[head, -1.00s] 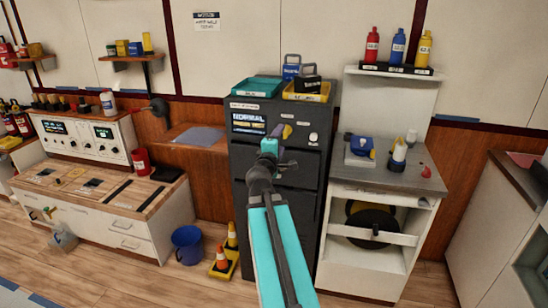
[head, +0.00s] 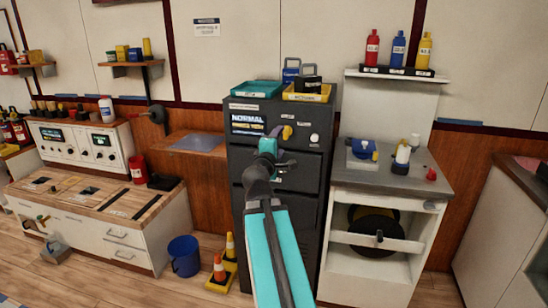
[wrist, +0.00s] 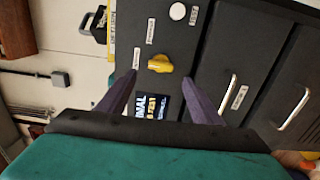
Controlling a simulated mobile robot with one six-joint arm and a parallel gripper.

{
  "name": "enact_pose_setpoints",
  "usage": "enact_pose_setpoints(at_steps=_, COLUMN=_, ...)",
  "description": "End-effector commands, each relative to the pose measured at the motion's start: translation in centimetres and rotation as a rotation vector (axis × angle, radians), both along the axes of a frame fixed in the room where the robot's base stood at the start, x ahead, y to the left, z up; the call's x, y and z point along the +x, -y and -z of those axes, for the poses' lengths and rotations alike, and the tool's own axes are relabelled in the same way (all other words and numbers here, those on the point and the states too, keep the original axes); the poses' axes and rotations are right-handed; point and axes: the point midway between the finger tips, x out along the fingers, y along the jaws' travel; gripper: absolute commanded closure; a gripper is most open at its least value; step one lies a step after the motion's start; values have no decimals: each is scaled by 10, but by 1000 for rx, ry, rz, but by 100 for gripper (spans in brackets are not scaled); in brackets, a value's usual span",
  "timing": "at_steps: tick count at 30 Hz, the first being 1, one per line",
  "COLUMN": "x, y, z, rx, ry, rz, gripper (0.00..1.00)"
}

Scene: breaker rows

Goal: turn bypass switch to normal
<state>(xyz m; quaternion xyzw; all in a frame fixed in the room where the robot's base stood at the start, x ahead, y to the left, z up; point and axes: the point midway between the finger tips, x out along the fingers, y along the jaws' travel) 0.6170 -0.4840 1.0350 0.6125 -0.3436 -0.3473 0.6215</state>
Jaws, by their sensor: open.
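A yellow switch knob (head: 287,131) sits on the front of a dark grey cabinet (head: 285,213), right of a display (head: 247,123) that reads NORMAL on its top line. In the wrist view the knob (wrist: 159,64) shows whole, lying across the picture, with small white labels around it. My gripper (head: 275,150) is in front of the cabinet's upper panel, just below and left of the knob in the head view. Its two purple fingers (wrist: 160,77) are apart, with the knob seen between and beyond their tips. I see no contact with the knob.
A round white button (head: 314,138) is right of the knob. Drawer handles (wrist: 296,108) stick out from the cabinet front. A teal tray (head: 257,90) and a yellow tray (head: 307,93) sit on top. Cones (head: 220,268) and a blue bucket (head: 184,255) stand on the floor at left.

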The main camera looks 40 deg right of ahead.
Motion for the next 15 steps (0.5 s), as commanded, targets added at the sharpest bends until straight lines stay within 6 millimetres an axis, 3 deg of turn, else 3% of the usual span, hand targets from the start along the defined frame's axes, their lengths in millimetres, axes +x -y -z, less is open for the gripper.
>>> enact_pose_setpoints(at_steps=15, x=-7, y=-12, z=4, rx=-1, ry=0, rz=-5, gripper=41)
